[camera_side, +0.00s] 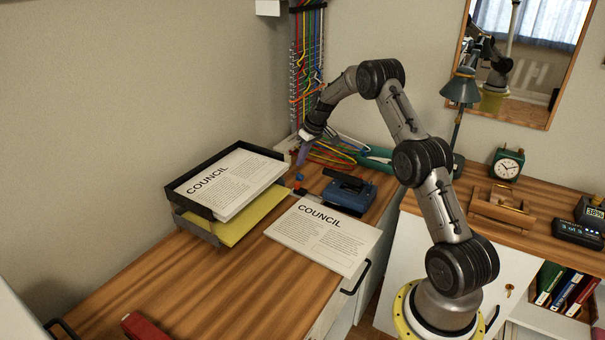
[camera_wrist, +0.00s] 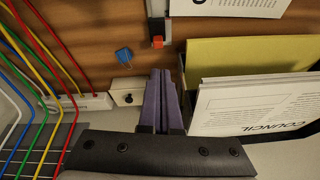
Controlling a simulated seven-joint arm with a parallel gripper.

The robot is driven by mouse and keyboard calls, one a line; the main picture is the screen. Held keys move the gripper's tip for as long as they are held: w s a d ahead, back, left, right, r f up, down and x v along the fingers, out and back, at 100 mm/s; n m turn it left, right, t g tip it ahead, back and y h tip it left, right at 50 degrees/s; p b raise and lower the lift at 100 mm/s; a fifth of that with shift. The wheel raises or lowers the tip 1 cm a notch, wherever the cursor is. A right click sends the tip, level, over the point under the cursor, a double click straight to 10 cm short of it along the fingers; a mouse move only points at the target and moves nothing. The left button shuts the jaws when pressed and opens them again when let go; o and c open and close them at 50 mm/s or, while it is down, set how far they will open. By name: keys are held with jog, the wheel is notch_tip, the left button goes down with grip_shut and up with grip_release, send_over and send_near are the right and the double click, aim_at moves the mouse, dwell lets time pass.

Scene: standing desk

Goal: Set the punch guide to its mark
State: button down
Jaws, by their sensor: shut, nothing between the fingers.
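The blue hole punch (camera_side: 348,192) with a dark lever sits on the desk, right of the paper trays. A small red piece (camera_side: 299,191) lies at its left side; it looks like the end of the punch guide. In the wrist view an orange-red tip (camera_wrist: 158,42) shows on a grey bar (camera_wrist: 156,10) at the top; the punch body is out of that view. A mark on the guide cannot be made out. My gripper (camera_side: 302,158) is above the back of the desk, beyond the red piece. Its purple fingers (camera_wrist: 160,74) are shut, empty and apart from the tip.
A two-level tray (camera_side: 190,204) with papers stands close to my fingers. A COUNCIL paper stack (camera_side: 325,236) lies in front of the punch. A small blue object (camera_side: 299,178) lies near the red piece. Coloured cables (camera_side: 335,152) run behind. The front desk top is largely clear.

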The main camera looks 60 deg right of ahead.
jog(key=m, duration=3.4)
send_over(300, 189)
jog(key=s, duration=0.2)
jog(key=shift+t, duration=0.3)
notch_tip(300, 189, down, 8)
jog(key=shift+s+a+f, duration=0.1)
jog(key=shift+a, duration=0.05)
